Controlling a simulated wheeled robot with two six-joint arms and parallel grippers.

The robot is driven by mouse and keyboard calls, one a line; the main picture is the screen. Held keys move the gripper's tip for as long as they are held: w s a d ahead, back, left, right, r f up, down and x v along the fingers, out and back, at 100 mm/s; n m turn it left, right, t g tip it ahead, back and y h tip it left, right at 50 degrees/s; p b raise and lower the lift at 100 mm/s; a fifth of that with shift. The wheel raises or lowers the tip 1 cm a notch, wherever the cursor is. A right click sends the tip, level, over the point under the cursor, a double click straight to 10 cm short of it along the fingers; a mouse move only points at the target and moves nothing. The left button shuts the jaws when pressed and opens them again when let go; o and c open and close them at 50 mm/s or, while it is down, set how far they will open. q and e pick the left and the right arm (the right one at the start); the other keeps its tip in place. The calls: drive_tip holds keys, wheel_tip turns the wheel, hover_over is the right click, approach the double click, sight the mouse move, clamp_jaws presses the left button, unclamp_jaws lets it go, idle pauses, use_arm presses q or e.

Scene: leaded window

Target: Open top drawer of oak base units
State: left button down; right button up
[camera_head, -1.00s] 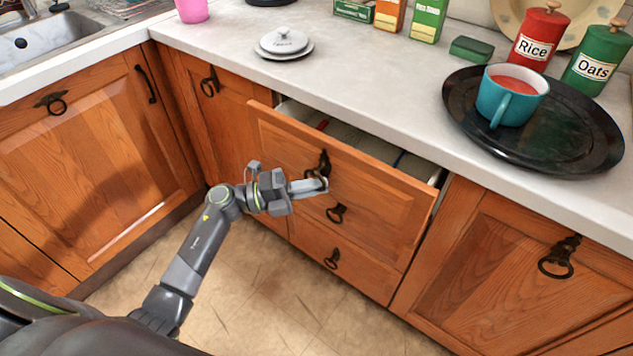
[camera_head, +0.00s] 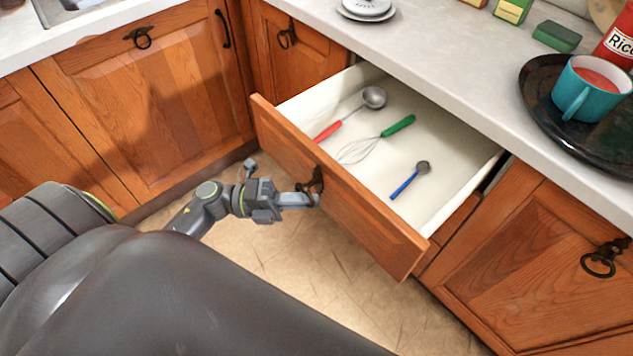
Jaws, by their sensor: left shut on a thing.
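The top drawer (camera_head: 345,212) of the oak base units is pulled well out, with its white inside showing. Its dark metal handle (camera_head: 316,182) is on the drawer front. My left gripper (camera_head: 309,197) is at this handle, shut on it. In the drawer lie a ladle with a red handle (camera_head: 328,131), a whisk with a green handle (camera_head: 398,126) and a small spoon with a blue handle (camera_head: 404,186). The lower drawers are mostly hidden behind the open one. My right gripper is not in view.
A black tray (camera_head: 545,122) with a teal mug (camera_head: 590,90) stands on the pale worktop at the right. A cupboard door (camera_head: 540,265) with a ring handle is right of the drawer. The tiled floor (camera_head: 290,265) below is clear.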

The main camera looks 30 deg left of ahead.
use_arm(q)
drive_tip(key=shift+s, duration=0.2)
drive_tip(key=c, duration=1.6)
unclamp_jaws()
drive_tip(key=shift+o, duration=0.2)
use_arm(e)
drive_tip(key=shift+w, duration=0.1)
use_arm(q)
drive_tip(key=shift+a, duration=0.1)
